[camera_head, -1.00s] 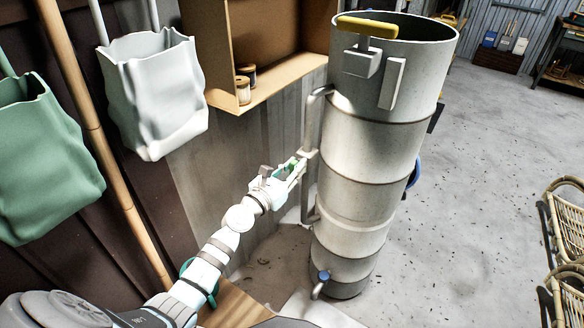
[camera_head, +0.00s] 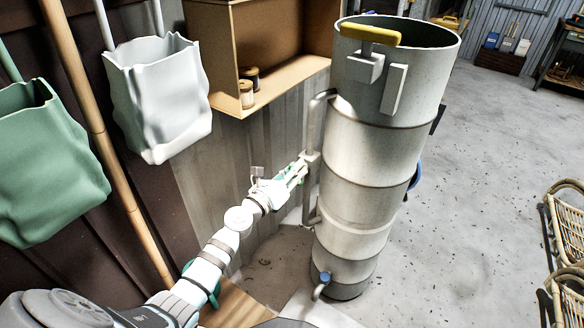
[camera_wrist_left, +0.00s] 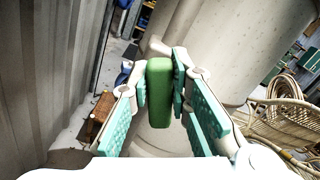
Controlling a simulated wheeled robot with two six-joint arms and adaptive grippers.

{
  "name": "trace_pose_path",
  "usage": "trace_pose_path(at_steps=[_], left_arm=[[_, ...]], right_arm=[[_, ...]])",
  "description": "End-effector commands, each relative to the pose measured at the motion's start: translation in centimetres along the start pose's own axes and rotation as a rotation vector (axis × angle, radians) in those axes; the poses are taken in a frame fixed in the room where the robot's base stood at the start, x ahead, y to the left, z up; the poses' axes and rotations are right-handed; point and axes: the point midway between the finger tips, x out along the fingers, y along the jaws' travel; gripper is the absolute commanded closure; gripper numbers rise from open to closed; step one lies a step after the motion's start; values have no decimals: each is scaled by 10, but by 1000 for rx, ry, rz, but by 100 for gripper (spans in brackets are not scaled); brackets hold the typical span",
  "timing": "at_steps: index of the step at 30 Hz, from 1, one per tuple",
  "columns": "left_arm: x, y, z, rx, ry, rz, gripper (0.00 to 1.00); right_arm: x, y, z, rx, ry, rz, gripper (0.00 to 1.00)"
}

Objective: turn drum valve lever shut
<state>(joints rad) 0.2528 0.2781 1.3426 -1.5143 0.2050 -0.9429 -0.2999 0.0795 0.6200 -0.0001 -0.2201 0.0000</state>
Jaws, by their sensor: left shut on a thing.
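The tall grey steel drum (camera_head: 360,190) stands upright right of my left arm, with a side pipe (camera_head: 315,120) along its left. In the left wrist view a green lever handle (camera_wrist_left: 159,92) stands upright between the teal-padded fingers. My left gripper (camera_head: 299,167) is at the side pipe, shut on this green lever; it also shows in the left wrist view (camera_wrist_left: 161,68). The fingers mostly hide the lever in the head view. My right gripper is not in view.
A yellow handle (camera_head: 369,31) sits at the drum's top rim, and a small blue-topped tap (camera_head: 323,279) near its foot. A wooden shelf (camera_head: 265,95) and a white bag (camera_head: 158,95) hang on the left. Rattan chairs (camera_head: 568,235) stand at right; floor between is clear.

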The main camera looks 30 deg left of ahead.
Motion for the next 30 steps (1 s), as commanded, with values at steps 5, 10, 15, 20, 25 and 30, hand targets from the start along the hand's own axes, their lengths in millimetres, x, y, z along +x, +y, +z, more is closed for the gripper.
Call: trace_pose_path(at_steps=[5, 10, 15, 20, 25, 30], left_arm=[[0, -1, -2, -171, 7, -5, 100], [0, 1, -3, -334, 7, -5, 100], [0, 2, -4, -495, 7, -5, 100], [0, 4, -4, -648, 7, -6, 100], [0, 5, -5, -806, 6, -5, 100], [0, 6, -6, -947, 5, -7, 100]], right_arm=[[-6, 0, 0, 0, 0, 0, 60], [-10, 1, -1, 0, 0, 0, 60], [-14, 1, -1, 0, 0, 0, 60], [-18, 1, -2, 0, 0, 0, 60], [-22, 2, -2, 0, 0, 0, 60], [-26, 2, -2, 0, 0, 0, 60]])
